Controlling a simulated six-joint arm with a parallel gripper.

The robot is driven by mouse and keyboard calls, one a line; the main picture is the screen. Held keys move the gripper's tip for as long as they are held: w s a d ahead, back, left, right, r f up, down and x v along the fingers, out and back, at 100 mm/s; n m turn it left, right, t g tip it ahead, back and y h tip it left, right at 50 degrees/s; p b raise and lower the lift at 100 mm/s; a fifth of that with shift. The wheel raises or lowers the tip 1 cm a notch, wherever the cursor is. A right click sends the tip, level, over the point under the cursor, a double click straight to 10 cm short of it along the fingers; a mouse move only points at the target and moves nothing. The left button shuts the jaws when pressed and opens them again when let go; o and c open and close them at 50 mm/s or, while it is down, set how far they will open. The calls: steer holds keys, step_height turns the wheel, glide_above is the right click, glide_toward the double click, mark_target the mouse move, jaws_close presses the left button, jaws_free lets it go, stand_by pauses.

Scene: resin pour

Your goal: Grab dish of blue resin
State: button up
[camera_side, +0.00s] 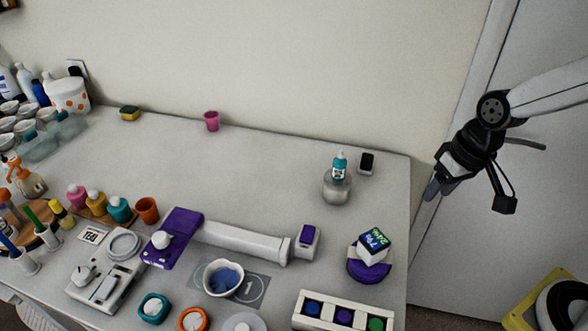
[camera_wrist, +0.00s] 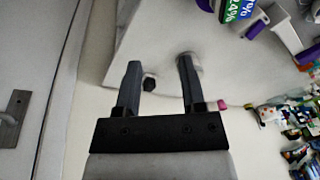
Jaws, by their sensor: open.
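The dish of blue resin (camera_side: 223,279) is a small white bowl with blue contents. It sits on a grey mat (camera_side: 255,290) marked with a 1, near the front middle of the table in the side view. My gripper (camera_side: 437,188) is raised beyond the table's right edge, far to the right of the dish, and holds nothing. In the wrist view my gripper (camera_wrist: 160,80) shows two dark fingers set apart. I cannot make out the dish in the wrist view.
Near the dish are a teal-rimmed cup (camera_side: 154,307), an orange-rimmed cup (camera_side: 194,320), a purple stand (camera_side: 178,236) with a white cylinder, and a tray of colours (camera_side: 343,315). A jar with a teal-labelled bottle (camera_side: 338,185) stands at the right.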

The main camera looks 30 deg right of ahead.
steer(key=w+a+m+t+y, duration=0.1)
steer(key=w+a+m+y, duration=0.2)
steer(key=a+m+y, duration=0.9)
steer(key=w+a+m+t, duration=0.1)
steer(key=w+a+m, duration=0.3)
steer(key=a, duration=1.6)
steer(key=m, duration=0.1)
glide_toward(228, 292)
steer(key=shift+a+r+t, duration=0.25)
steer(key=shift+a+t, duration=0.05)
steer(key=shift+a, duration=0.6)
steer(key=shift+f, duration=0.65)
steer(key=shift+w+a, duration=0.1)
steer(key=shift+a, duration=0.05)
steer(key=shift+x, duration=1.2)
